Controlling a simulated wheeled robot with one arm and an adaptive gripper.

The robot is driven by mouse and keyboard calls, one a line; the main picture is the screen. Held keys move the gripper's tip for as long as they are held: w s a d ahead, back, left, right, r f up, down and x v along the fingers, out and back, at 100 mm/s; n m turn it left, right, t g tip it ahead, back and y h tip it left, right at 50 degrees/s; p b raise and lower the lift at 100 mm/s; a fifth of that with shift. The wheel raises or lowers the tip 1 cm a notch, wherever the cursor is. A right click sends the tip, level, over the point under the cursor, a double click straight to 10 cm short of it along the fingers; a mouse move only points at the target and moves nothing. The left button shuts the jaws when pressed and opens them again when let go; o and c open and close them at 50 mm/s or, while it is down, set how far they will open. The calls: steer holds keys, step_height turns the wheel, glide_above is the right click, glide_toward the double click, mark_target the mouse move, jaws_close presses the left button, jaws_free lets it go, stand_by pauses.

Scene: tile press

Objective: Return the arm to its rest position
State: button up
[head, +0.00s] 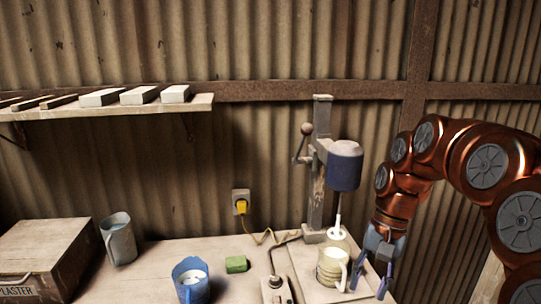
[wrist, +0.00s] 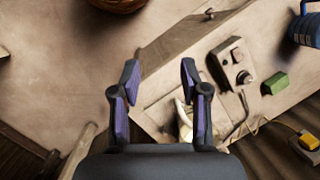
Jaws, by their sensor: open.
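My copper-coloured arm (head: 488,165) comes in from the right and bends down at the bench's right end. My gripper (head: 370,283) points down with its dark, purple-padded fingers apart and nothing between them. It is just right of a cream ribbed mug (head: 330,268), apart from it in the head view. In the wrist view my gripper (wrist: 158,70) is open above the bench edge and floor. The mug (wrist: 184,120) shows partly behind the right finger there.
A mixer stand with a blue motor (head: 345,166) rises behind the mug. A switch box (head: 275,290), green block (head: 236,264), blue jug (head: 190,283), grey pitcher (head: 119,243) and plaster crate (head: 45,250) stand leftward. A shelf (head: 190,105) holds blocks.

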steer(key=s+a+f+n+h, duration=0.1)
steer(key=s+f, duration=0.3)
steer(key=s, duration=0.8)
steer(key=s+f+n+h, duration=0.1)
steer(key=s+f+n, duration=0.2)
steer(key=s, duration=0.9)
steer(key=shift+s+a+f+n+t, duration=0.25)
steer(key=shift+a+f+n+t, duration=0.05)
steer(key=shift+a+f, duration=0.05)
